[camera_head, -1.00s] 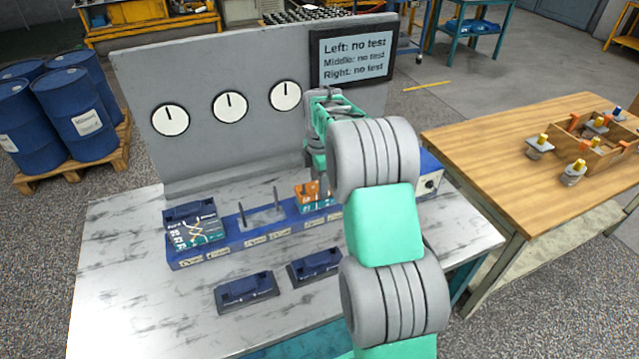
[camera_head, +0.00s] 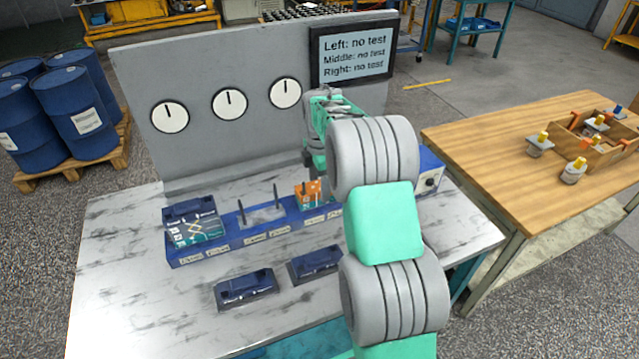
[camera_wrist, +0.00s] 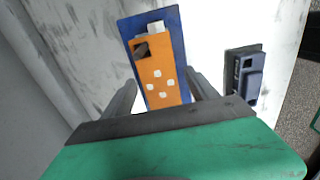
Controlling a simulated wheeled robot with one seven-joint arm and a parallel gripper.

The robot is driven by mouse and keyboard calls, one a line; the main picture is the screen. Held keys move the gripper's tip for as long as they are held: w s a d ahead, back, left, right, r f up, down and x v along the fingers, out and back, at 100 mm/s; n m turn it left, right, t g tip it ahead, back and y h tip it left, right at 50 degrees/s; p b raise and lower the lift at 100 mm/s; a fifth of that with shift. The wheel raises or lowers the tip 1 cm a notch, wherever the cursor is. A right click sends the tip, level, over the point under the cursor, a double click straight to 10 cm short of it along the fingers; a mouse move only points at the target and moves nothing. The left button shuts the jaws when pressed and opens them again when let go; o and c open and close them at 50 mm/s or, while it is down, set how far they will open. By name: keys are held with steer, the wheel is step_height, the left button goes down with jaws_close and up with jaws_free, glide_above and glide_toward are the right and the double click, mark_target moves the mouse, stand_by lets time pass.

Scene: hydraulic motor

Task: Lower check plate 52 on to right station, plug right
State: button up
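An orange plate with pale round marks (camera_wrist: 157,85) lies on the blue station block in the wrist view; in the head view it shows at the right station (camera_head: 308,194), partly hidden by my arm. A dark piece and a white piece show at its upper end in the wrist view. The fingers of my gripper (camera_wrist: 162,76) are apart, one on each side of the plate, with small gaps visible. In the head view, the fingertips are largely hidden by my arm. I cannot read number 52 on the plate.
Two dark blue parts (camera_head: 247,288) (camera_head: 316,264) lie in front. The grey panel (camera_head: 215,70) stands behind; its screen (camera_head: 353,55) reads no test throughout.

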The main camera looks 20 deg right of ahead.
mark_target(319, 186)
step_height(319, 186, up, 8)
steer(key=shift+f+b, duration=0.1)
steer(key=shift+b, duration=0.35)
